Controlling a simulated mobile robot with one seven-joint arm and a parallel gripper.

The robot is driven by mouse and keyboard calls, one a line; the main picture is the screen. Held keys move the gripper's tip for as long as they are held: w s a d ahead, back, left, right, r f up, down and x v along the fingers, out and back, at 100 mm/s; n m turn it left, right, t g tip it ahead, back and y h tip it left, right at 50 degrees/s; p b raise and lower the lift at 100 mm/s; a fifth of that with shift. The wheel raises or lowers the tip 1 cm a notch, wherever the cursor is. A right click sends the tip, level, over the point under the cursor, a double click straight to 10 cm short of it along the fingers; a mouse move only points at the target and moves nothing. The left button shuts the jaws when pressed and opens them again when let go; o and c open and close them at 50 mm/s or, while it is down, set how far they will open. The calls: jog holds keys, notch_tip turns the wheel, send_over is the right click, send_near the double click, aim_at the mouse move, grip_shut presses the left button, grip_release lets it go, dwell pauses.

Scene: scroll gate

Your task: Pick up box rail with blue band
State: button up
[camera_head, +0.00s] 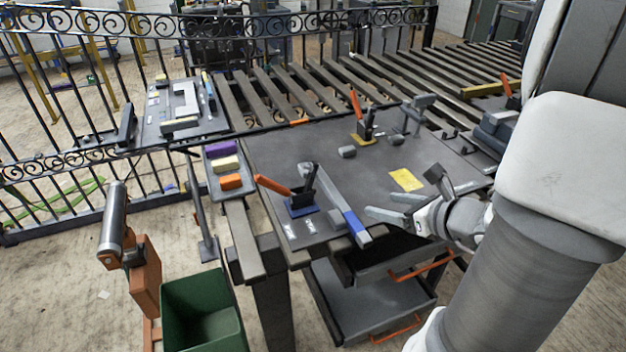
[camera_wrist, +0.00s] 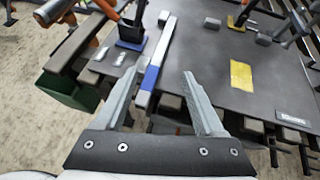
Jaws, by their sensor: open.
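The box rail with the blue band (camera_head: 330,193) is a long grey bar lying on the dark worktable, its blue end (camera_head: 354,227) at the front edge. In the wrist view the rail (camera_wrist: 160,48) runs away from me, with its blue band (camera_wrist: 150,78) between and beyond the fingertips. My gripper (camera_head: 379,204) is open and empty, just right of the blue end in the head view. In the wrist view its fingers (camera_wrist: 162,73) are spread, one either side of the blue end in the picture. I cannot tell the height gap.
An orange-handled clamp on a blue base (camera_head: 302,205) stands close left of the rail. A similar clamp on a yellow base (camera_head: 362,135) is farther back. Open drawers (camera_head: 375,300) are below the front edge.

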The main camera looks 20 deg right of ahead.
jog(key=b, duration=0.3)
send_near(338, 198)
jog(key=w, duration=0.3)
jog(key=shift+w+a+f, duration=0.2)
jog(key=shift+a+f, duration=0.15)
jog(key=shift+a, duration=0.05)
jog(key=w+f, duration=0.1)
jog(key=w+f+b, duration=0.1)
jog(key=w+f, duration=0.1)
jog(key=shift+w+a+f, duration=0.2)
jog(key=shift+w+a, duration=0.05)
jog(key=shift+a, duration=0.15)
jog(key=shift+w+f, duration=0.1)
jog(key=shift+w, duration=0.15)
grip_shut()
jog(key=shift+a, duration=0.25)
